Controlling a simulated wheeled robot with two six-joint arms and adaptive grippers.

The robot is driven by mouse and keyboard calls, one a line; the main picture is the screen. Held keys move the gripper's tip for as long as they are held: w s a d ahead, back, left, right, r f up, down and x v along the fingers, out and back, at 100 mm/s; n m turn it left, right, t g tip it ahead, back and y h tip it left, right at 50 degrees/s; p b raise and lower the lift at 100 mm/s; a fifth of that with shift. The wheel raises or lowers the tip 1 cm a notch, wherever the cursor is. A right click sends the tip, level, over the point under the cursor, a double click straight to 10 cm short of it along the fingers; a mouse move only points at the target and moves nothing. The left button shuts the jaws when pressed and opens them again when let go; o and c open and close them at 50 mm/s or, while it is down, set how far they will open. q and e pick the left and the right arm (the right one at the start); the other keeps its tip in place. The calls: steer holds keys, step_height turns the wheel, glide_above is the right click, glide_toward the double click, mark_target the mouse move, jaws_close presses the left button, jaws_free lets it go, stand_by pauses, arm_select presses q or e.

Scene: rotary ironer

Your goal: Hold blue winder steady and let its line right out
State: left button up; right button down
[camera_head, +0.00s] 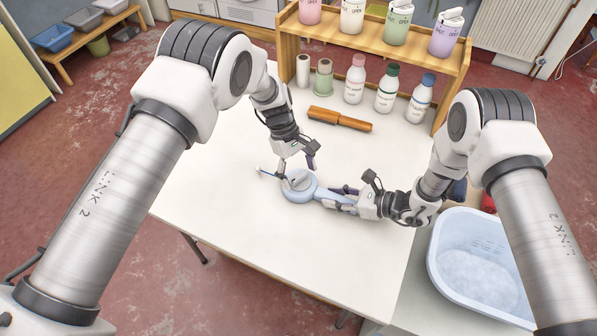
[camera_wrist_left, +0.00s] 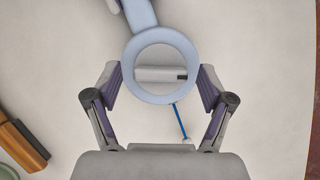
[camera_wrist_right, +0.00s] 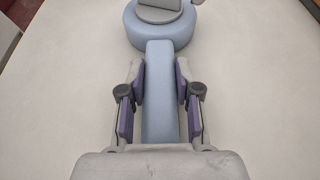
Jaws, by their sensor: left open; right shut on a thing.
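The blue winder (camera_head: 300,190) lies on the white table with its round drum to the left and its handle to the right. My right gripper (camera_wrist_right: 160,88) is shut on the winder's straight handle. My left gripper (camera_wrist_left: 161,92) is open above the drum, its fingers on either side of the ring (camera_wrist_left: 128,55). A grey crank bar (camera_wrist_left: 160,74) with a dark end lies across the ring's middle in the left wrist view. A short blue line (camera_wrist_left: 180,122) with a pale end piece (camera_wrist_left: 187,141) sticks out from the drum. Whether the left fingers touch the drum cannot be told.
A brown brush (camera_head: 340,119) lies on the table (camera_head: 225,225) behind the winder. Several bottles, including one with a blue cap (camera_head: 420,100), stand by a wooden shelf (camera_head: 440,62). A pale blue tub (camera_head: 437,262) is at the right. The table's front left is clear.

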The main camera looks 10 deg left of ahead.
arm_select(q)
steer(key=c, duration=1.2)
steer(key=shift+o, duration=0.2)
steer(key=n, duration=0.2)
steer(key=n+t, duration=0.1)
steer(key=n, duration=0.1)
steer(key=shift+s+n+t+h, duration=0.15)
steer(key=shift+n+t+h, duration=0.15)
steer(key=shift+h, duration=0.1)
steer(key=o, duration=1.2)
steer(key=shift+c, duration=0.2)
steer(key=v, duration=1.2)
